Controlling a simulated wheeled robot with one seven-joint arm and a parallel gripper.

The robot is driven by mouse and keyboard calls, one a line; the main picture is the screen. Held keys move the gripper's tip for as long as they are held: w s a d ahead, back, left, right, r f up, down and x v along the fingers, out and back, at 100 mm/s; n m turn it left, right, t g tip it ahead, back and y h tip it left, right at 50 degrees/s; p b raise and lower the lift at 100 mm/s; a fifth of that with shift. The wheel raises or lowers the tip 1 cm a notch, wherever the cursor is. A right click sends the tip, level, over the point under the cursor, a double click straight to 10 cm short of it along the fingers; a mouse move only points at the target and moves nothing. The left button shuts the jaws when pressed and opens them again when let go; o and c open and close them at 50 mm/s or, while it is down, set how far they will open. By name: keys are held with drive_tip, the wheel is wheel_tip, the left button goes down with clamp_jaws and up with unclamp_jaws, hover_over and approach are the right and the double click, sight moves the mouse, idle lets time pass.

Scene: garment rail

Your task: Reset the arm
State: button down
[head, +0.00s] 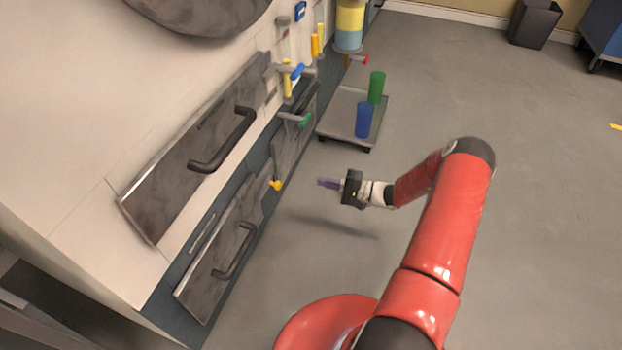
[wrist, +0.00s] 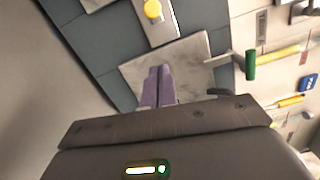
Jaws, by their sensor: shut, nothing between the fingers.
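My gripper (head: 328,183) is at the end of my red arm, in mid-air over the grey floor in the head view. Its purple fingers point left, toward the cabinet front. In the wrist view the two fingers (wrist: 158,84) lie side by side, shut, with nothing between them. A yellow knob (head: 276,184) on the cabinet front is left of the fingertips, apart from them; it also shows at the top of the wrist view (wrist: 152,10).
The cabinet wall has dark handles (head: 226,142) and a green-ended lever (head: 303,119). A low grey platform (head: 341,114) holds a blue cylinder (head: 363,120) and a green cylinder (head: 376,87). A dark bin (head: 534,24) stands at the back.

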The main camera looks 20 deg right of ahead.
drive_tip(key=shift+s+d, duration=0.25)
drive_tip(key=shift+d, duration=0.2)
drive_tip(key=s+a+r+n+g+h+p, duration=0.2)
drive_tip(key=s+a+r+g, duration=0.1)
drive_tip(key=r, duration=0.5)
drive_tip(key=s+a+r+n+g+h+p, duration=0.1)
drive_tip(key=s+a+r+n+g+h, duration=0.25)
drive_tip(key=r, duration=0.45)
drive_tip(key=s+a+r+n+g+h+p, duration=0.1)
drive_tip(key=s+a+r+g+h+p, duration=0.2)
drive_tip(key=r, duration=0.5)
drive_tip(key=s+d+r+n+t+h+p, duration=0.1)
drive_tip(key=s+r+t+h+p, duration=0.3)
drive_tip(key=s+r, duration=1.6)
drive_tip(key=shift+s+t+h, duration=0.25)
drive_tip(key=shift+t+h, duration=0.7)
drive_tip(key=shift+h, duration=0.8)
